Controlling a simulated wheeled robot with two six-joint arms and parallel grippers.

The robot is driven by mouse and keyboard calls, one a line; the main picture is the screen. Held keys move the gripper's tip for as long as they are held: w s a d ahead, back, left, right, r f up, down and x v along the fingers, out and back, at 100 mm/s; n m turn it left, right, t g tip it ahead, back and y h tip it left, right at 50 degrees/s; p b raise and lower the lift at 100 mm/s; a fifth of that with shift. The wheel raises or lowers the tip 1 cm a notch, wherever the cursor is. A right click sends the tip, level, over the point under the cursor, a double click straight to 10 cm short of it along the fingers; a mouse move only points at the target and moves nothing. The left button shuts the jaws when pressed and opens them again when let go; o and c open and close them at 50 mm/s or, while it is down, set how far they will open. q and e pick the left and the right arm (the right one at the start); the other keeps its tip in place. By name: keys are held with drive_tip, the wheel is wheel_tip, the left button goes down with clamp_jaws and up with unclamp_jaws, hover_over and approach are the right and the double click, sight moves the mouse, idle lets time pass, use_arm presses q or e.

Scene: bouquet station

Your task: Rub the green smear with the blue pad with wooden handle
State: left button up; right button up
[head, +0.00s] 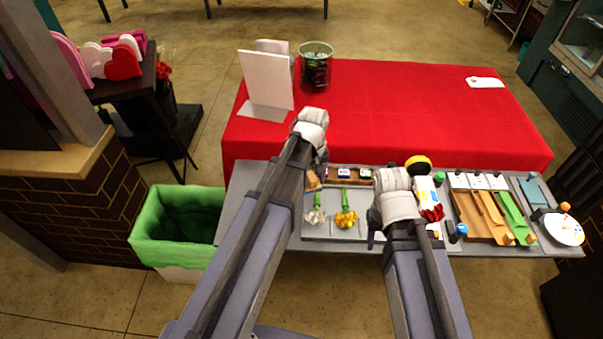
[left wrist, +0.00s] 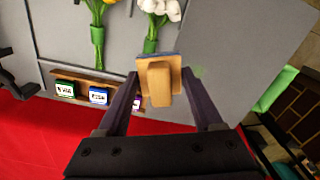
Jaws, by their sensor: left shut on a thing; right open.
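My left gripper (head: 318,178) is shut on the wooden handle of the blue pad (left wrist: 175,54). The handle (left wrist: 159,84) sits between the fingers in the left wrist view, with a thin blue edge along the pad's far side. The handle also shows below the gripper in the head view (head: 312,182). A faint green smear (left wrist: 198,71) shows on the grey table, just right of the pad. I cannot tell whether the pad touches the table. The smear is hidden by my left arm in the head view. My right gripper (head: 374,238) is open over the table.
A grey tray holds white flowers (head: 315,216) and yellow flowers (head: 346,219). A wooden rack of small labelled blocks (head: 344,173) lies behind them. A green-lined bin (head: 178,226) stands off the table's left end. Bare grey tabletop (head: 238,205) lies left of my left arm.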

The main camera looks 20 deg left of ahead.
use_arm(q)
drive_tip(key=shift+w+f+n, duration=0.1)
drive_tip(key=shift+n, duration=0.2)
drive_tip(key=shift+w+a+f+n, duration=0.1)
drive_tip(key=shift+a+n, duration=0.3)
drive_tip(key=shift+n, duration=0.2)
drive_tip(key=a+f+n+b, duration=0.1)
drive_tip(key=a+n, duration=0.5)
drive_tip(key=n, duration=0.6)
drive_tip(key=shift+w+f+b, duration=0.35)
drive_tip(key=shift+b, duration=0.2)
drive_tip(key=shift+f, duration=0.15)
